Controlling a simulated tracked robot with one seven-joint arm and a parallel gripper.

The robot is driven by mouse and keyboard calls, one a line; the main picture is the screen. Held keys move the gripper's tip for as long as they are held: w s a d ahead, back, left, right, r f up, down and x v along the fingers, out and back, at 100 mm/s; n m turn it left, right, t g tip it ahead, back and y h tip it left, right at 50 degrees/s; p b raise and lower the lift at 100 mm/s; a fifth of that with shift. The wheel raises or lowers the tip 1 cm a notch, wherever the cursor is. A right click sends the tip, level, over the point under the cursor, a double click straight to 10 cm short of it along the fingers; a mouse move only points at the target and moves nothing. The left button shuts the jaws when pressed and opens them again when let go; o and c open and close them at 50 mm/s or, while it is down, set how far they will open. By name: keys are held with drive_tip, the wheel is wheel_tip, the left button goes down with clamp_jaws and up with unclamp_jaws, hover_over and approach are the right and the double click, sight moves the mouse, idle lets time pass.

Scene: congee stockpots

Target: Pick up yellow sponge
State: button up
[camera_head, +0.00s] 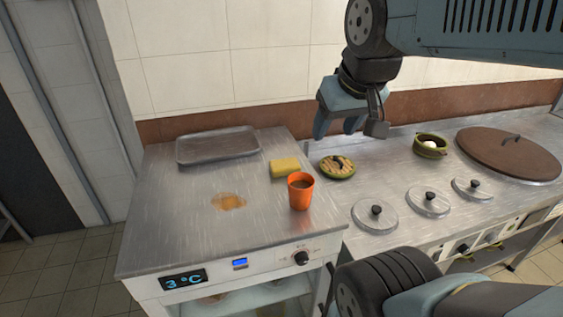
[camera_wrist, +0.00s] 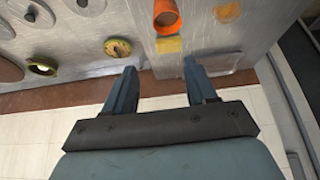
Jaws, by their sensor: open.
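The yellow sponge (camera_head: 284,167) lies on the steel counter just behind an orange cup (camera_head: 300,192). In the wrist view the sponge (camera_wrist: 169,45) shows ahead of and between my fingers, with the orange cup (camera_wrist: 167,17) beyond it. My gripper (camera_head: 341,125) is above the back of the counter, up and to the right of the sponge in the head view. Its two fingers are apart with nothing between them, as the wrist view (camera_wrist: 156,78) also shows. It does not touch the sponge.
A grey tray (camera_head: 217,146) lies at the back left, and a brown stain (camera_head: 229,202) is left of the cup. A green dish (camera_head: 337,167) sits right of the sponge. Steel lids (camera_head: 428,202), a green pot (camera_head: 430,145) and a large brown lid (camera_head: 510,153) are farther right. A wall stands behind.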

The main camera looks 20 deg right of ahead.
drive_tip(key=o, duration=0.5)
drive_tip(key=w+n, duration=0.1)
drive_tip(key=w+a, duration=0.1)
drive_tip(key=w, duration=0.1)
drive_tip(key=w+n+g, duration=0.1)
drive_tip(key=shift+w+a+n, duration=0.15)
drive_tip(key=shift+a+n, duration=0.15)
drive_tip(key=shift+c, duration=0.2)
drive_tip(key=o, duration=0.3)
drive_tip(key=w+a+f+n+g+h, duration=0.1)
drive_tip(key=w+f+n+g, duration=0.1)
drive_tip(key=w+n, duration=0.3)
drive_tip(key=w, duration=0.4)
drive_tip(key=shift+w+f+n+h, duration=0.3)
drive_tip(key=shift+f+n+h, duration=0.05)
drive_tip(key=shift+n+h, duration=0.05)
drive_tip(key=n+g+h, duration=0.3)
drive_tip(key=n, duration=0.6)
hover_over(283, 163)
drive_tip(key=a, duration=0.2)
drive_tip(key=f, duration=1.8)
drive_tip(key=shift+w+f, duration=0.15)
drive_tip(key=shift+w, duration=0.1)
drive_tip(key=shift+s+x, duration=0.2)
drive_tip(key=shift+x, duration=2.45)
drive_tip(key=shift+a+f, duration=0.15)
drive_tip(key=shift+f, duration=0.1)
